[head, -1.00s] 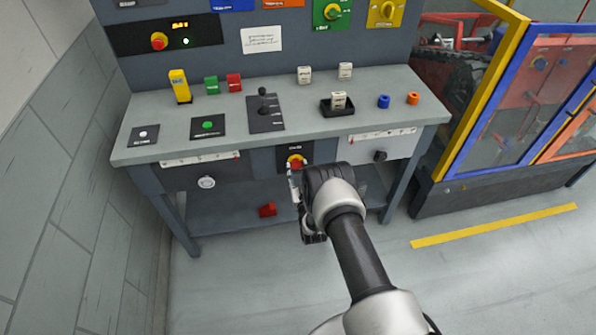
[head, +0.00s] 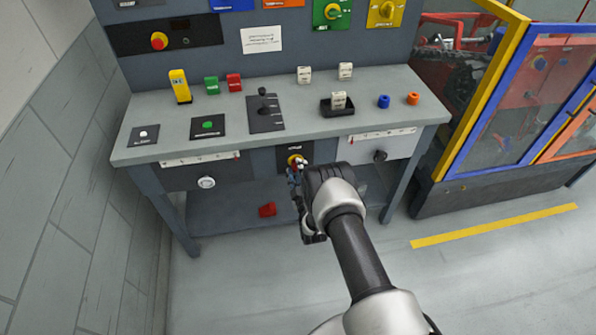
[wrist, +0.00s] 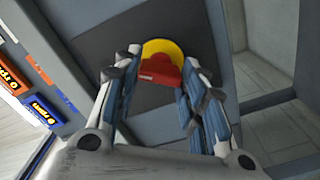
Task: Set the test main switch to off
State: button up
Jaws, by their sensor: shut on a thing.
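The main switch is a red handle (wrist: 158,68) on a yellow round plate (wrist: 168,47), set in a dark panel (wrist: 100,55) on the bench front. In the head view the switch (head: 294,159) shows just above my gripper (head: 297,173), with its lower part covered. In the wrist view the fingers of my gripper (wrist: 158,85) stand on both sides of the red handle and are shut on it. The switch's lettering is too small to read.
The bench top (head: 285,130) above holds several buttons, levers and small blocks. A black panel (head: 190,36) with a red knob stands at the back. A yellow-and-blue framed enclosure (head: 480,90) stands at right.

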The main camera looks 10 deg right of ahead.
jog(key=n, duration=0.7)
dwell(0.6)
jog(key=o, duration=1.1)
jog(key=shift+c, duration=0.2)
jog(key=shift+s, duration=0.1)
jog(key=s, duration=1.2)
jog(key=shift+w, duration=0.1)
